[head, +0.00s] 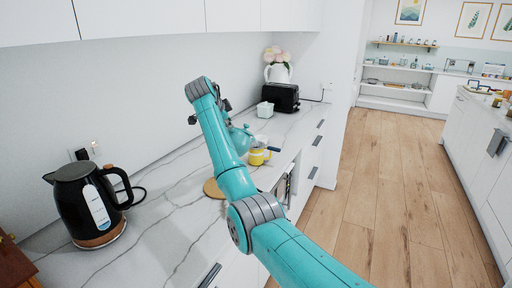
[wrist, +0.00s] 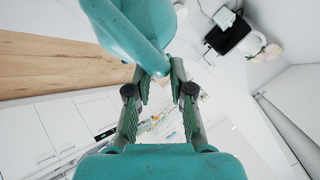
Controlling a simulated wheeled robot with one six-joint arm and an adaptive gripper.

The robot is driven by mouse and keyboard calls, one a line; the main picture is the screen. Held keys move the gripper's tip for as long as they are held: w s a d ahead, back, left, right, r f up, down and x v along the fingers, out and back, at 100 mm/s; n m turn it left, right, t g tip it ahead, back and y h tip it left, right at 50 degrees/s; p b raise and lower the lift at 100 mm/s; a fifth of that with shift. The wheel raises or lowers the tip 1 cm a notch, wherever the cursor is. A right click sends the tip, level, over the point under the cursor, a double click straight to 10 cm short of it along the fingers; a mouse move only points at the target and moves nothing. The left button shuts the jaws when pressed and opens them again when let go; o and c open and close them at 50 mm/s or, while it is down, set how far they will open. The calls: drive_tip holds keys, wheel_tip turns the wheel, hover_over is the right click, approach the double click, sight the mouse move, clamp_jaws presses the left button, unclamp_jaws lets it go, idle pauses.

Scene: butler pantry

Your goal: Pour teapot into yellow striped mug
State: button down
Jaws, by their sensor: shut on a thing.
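The teal teapot (head: 241,139) shows in the head view just beyond my arm, partly hidden by it. It appears raised over the yellow mug (head: 257,157), close to its left rim. The mug stands on the marble counter; its stripes are too small to make out. In the wrist view my gripper (wrist: 160,80) is shut on the teapot (wrist: 132,25), which fills the top of the picture. The spout's exact tilt, and whether any liquid flows, cannot be told.
A round wooden board (head: 212,189) lies on the counter, partly behind my arm. A black kettle (head: 84,205) stands at the left. A black toaster (head: 281,97), a white container (head: 265,110) and a flower vase (head: 278,73) are farther back. The wooden floor (head: 385,190) at right is clear.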

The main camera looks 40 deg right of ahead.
drive_tip(key=shift+a+f, duration=0.1)
drive_tip(key=shift+a, duration=0.05)
drive_tip(key=shift+s+a+f+h, duration=0.1)
drive_tip(key=shift+h, duration=0.3)
idle(2.1)
drive_tip(key=a+f+t+h, duration=0.1)
drive_tip(key=a+f+h, duration=0.1)
drive_tip(key=f, duration=0.3)
drive_tip(key=a+f+n+h, duration=0.1)
drive_tip(key=a+f+h, duration=0.1)
drive_tip(key=f+h, duration=0.1)
drive_tip(key=shift+s+a+f+t+h, duration=0.3)
drive_tip(key=shift+s+f+t, duration=0.1)
drive_tip(key=shift+f, duration=0.45)
drive_tip(key=a+r, duration=0.6)
drive_tip(key=a, duration=0.1)
drive_tip(key=shift+a+r+h, duration=0.15)
drive_tip(key=shift+a+h, duration=0.25)
idle(0.3)
drive_tip(key=shift+s+a, duration=0.1)
drive_tip(key=shift+a, duration=0.05)
